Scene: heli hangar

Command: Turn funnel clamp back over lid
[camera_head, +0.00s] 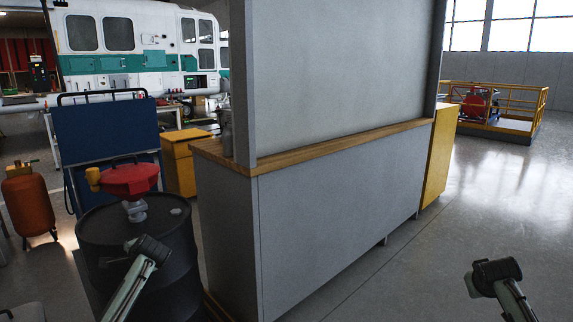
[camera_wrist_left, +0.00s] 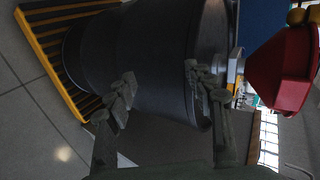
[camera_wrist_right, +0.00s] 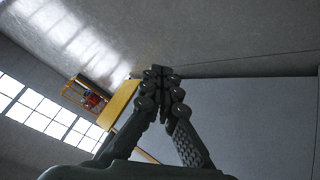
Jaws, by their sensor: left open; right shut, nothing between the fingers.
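A red funnel (camera_head: 129,180) with a closed lid-like top stands on a dark drum (camera_head: 150,238); a yellow-orange knob (camera_head: 93,178) sticks out at its left. A grey fitting (camera_head: 135,211) joins funnel and drum; I cannot tell which part is the clamp. In the left wrist view the funnel (camera_wrist_left: 284,70) is at the right, turned sideways, with the drum (camera_wrist_left: 140,55) behind the fingers. My left gripper (camera_wrist_left: 162,88) is open and empty, in front of the drum and apart from the funnel. My right gripper (camera_wrist_right: 161,74) is shut and empty, far from the funnel.
A grey cabinet with a wooden top (camera_head: 340,143) and tall panel stands right of the drum. A blue cart (camera_head: 105,130) and an orange gas cylinder (camera_head: 31,203) stand behind and left. The drum sits on a yellow-edged grate (camera_wrist_left: 47,62).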

